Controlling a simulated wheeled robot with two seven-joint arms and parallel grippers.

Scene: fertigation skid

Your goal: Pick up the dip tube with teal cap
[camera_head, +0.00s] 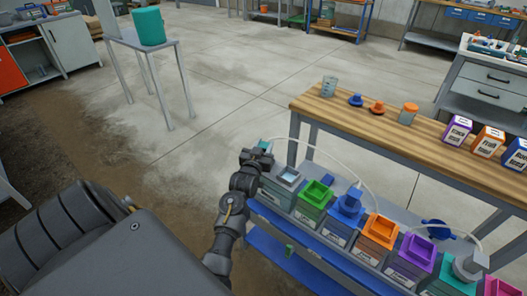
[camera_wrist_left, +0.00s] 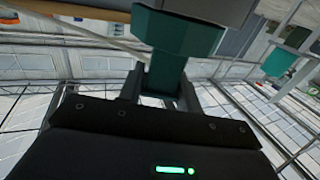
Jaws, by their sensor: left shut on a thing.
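The dip tube's teal cap (camera_head: 265,146) shows as a small patch at my left gripper (camera_head: 257,156), above the left end of the row of tanks. In the left wrist view the teal cap (camera_wrist_left: 180,35) is large, with a narrower teal part running down between the fingers of my left gripper (camera_wrist_left: 160,92). The gripper is shut on it. A thin pale hose (camera_head: 325,155) arcs from near the cap to the right. The tube below the cap cannot be made out. My right gripper is in neither view.
Tanks with green (camera_head: 315,193), blue, orange (camera_head: 379,230) and purple (camera_head: 417,252) tops stand in a row on a blue-edged rack. Behind is a wooden bench (camera_head: 345,115) with a beaker, small caps and boxes. A teal container (camera_head: 149,27) stands on a stand at upper left. Open floor lies between.

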